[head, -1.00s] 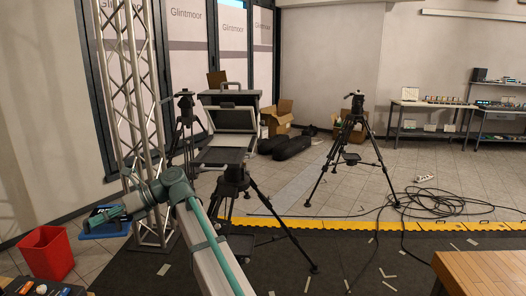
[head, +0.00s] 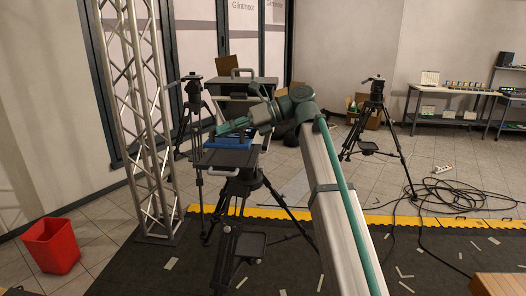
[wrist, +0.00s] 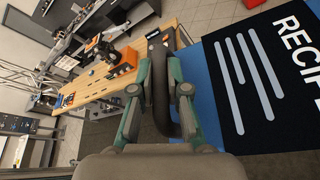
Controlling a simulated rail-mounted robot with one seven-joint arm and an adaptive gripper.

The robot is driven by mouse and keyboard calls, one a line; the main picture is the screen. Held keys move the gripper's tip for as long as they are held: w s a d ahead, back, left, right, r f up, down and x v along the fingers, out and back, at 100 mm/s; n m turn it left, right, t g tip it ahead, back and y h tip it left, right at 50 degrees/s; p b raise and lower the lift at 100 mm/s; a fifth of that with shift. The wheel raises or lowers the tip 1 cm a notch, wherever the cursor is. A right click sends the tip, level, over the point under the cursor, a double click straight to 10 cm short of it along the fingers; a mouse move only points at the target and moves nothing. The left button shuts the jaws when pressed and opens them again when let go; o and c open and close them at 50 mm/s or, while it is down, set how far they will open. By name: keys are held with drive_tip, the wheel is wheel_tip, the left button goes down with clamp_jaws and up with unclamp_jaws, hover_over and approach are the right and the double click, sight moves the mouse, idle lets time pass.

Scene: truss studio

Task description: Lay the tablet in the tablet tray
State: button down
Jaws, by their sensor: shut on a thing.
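The tablet (head: 232,139) has a blue case and shows in the head view below and behind my gripper (head: 224,127). In the wrist view the tablet (wrist: 213,85) fills the right side, its dark screen showing pale lines and large white letters. A dark curved handle (wrist: 158,62) stands between the fingers of my gripper (wrist: 163,88), which is shut on it. A flat dark tray (head: 222,159), apparently the tablet tray, tops a black tripod in the head view. The tablet appears just above or behind it; whether they touch I cannot tell.
A metal truss column (head: 140,110) stands left of the tray, with a red bin (head: 51,246) on the floor. A handled case (head: 240,88) is behind the tablet. Another tripod (head: 373,120) and tangled cables (head: 455,198) are at right. The wrist view shows a wooden table (wrist: 118,83).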

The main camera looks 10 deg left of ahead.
drive_tip(key=shift+w+d+r, duration=0.1)
drive_tip(key=shift+w+r, duration=0.05)
drive_tip(key=shift+w, duration=0.65)
drive_tip(key=w+a+f, duration=0.1)
drive_tip(key=w, duration=0.1)
drive_tip(key=w+a+f+p, duration=0.1)
drive_tip(key=w, duration=0.1)
drive_tip(key=w+a+f+p, duration=0.1)
drive_tip(key=w, duration=0.1)
drive_tip(key=shift+w+a, duration=0.15)
drive_tip(key=shift+w, duration=0.05)
drive_tip(key=shift+w+a+f+p, duration=0.4)
drive_tip(key=shift+w+f, duration=0.45)
drive_tip(key=shift+f, duration=0.25)
drive_tip(key=shift+w+a+f+p, duration=0.4)
drive_tip(key=shift+w+f, duration=0.4)
drive_tip(key=shift+f, duration=0.25)
drive_tip(key=shift+w+a+f+p, duration=0.4)
drive_tip(key=shift+w+f, duration=0.45)
drive_tip(key=shift+f, duration=1.9)
drive_tip(key=c, duration=1.2)
unclamp_jaws()
drive_tip(key=shift+o, duration=0.2)
